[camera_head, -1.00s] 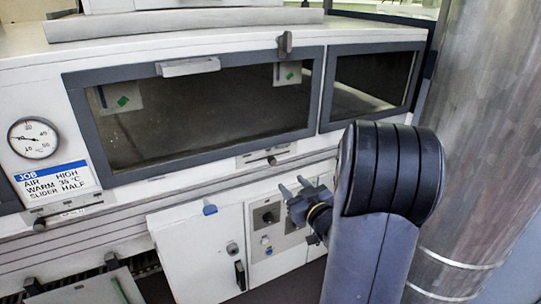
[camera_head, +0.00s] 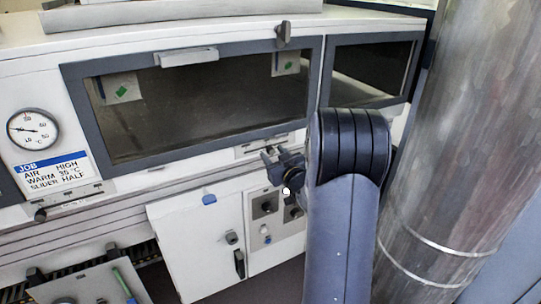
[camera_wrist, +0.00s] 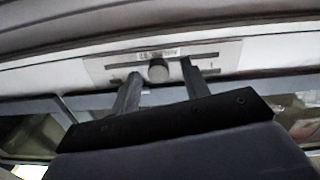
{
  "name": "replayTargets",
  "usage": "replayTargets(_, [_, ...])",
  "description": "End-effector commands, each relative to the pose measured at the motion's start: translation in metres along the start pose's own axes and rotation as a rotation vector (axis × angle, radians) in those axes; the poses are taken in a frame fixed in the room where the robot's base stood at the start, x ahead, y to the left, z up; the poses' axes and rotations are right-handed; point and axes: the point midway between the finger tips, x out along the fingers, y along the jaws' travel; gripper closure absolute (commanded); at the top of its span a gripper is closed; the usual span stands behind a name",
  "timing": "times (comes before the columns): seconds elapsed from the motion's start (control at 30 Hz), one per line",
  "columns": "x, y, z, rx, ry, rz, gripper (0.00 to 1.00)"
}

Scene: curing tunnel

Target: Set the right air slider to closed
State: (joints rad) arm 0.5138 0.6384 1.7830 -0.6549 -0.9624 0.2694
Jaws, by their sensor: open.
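The right air slider is a pale plate (camera_wrist: 215,50) with a slot and a round grey knob (camera_wrist: 157,70) in the wrist view. The plate (camera_head: 250,151) sits below the large window in the head view, its knob hidden behind or beside my gripper. My gripper (camera_head: 273,155) is open at this plate. In the wrist view its two dark fingers (camera_wrist: 160,72) lie on either side of the knob, with gaps on both sides. I cannot tell how deep the fingertips reach. The plate's small lettering is unreadable.
A second slider plate (camera_head: 80,202) has its dark knob (camera_head: 40,214) at the left end. A job card (camera_head: 52,173) reads air high, warm 35 °C, slider half. A dial gauge (camera_head: 33,129) is above it. A control panel (camera_head: 265,228) is below; a metal column (camera_head: 450,160) stands right.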

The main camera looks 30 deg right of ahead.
Motion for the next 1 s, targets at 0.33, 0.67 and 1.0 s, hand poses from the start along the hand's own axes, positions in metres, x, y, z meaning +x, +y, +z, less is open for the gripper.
replayTargets(0.33, [-0.0003,0.0000,0.0000,0.000,0.000,0.000,0.72])
replayTargets(0.67, [-0.0004,-0.0001,0.0001,0.000,0.000,0.000,0.99])
replayTargets(1.0, [-0.0002,-0.0029,0.0006,0.000,0.000,-0.001,1.00])
